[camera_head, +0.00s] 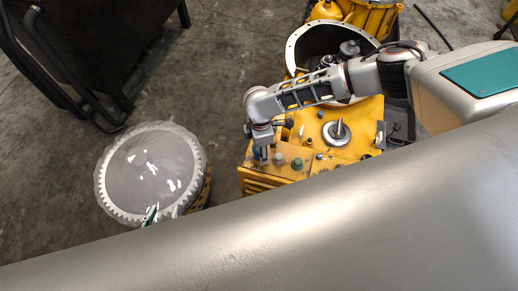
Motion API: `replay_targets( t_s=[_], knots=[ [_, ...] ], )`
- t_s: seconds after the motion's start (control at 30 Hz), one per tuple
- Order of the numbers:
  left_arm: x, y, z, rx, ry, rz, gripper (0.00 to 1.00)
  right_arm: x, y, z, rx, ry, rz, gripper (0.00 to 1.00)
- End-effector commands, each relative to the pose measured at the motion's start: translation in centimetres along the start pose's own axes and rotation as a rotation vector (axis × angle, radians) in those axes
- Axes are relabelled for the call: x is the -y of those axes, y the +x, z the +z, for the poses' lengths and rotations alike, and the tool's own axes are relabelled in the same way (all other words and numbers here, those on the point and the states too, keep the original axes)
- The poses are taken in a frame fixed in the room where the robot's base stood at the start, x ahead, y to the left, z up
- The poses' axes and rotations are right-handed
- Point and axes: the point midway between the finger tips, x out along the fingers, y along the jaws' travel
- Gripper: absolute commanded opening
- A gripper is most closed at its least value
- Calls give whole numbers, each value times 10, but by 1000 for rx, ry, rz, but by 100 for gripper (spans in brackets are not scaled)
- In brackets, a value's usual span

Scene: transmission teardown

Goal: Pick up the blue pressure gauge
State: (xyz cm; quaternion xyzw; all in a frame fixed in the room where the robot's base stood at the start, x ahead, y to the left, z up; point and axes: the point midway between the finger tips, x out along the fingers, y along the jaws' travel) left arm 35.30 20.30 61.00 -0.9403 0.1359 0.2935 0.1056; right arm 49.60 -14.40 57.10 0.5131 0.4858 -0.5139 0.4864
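The blue pressure gauge does not show clearly. A small dark bluish part (257,153) at the left end of the yellow casing (362,113) may be it, mostly covered by my gripper. My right gripper does not show.
A green cap (297,164) and other small fittings stand just right of my gripper. A round metal disc with a stem (337,132) lies on the casing. A large toothed ring (107,195) stands at left. A large grey surface covers the lower view. Concrete floor (225,75) is clear between.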

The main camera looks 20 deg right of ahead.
Motion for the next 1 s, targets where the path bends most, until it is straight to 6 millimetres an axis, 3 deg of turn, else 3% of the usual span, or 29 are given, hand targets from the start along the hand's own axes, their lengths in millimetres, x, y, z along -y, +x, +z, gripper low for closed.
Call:
replay_targets(
  t_s=[0.1,0.33,0.53,0.83,1.0],
  knots=[
    [1,2,3,2,4,-3,36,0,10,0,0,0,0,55],
    [3,2,0,-2,5,-5,36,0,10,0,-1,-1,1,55],
    [3,2,0,-3,4,-5,36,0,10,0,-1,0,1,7],
    [3,2,-1,-5,3,-5,36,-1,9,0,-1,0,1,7],
    [4,0,-5,-8,2,-6,36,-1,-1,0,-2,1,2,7]
  ],
)
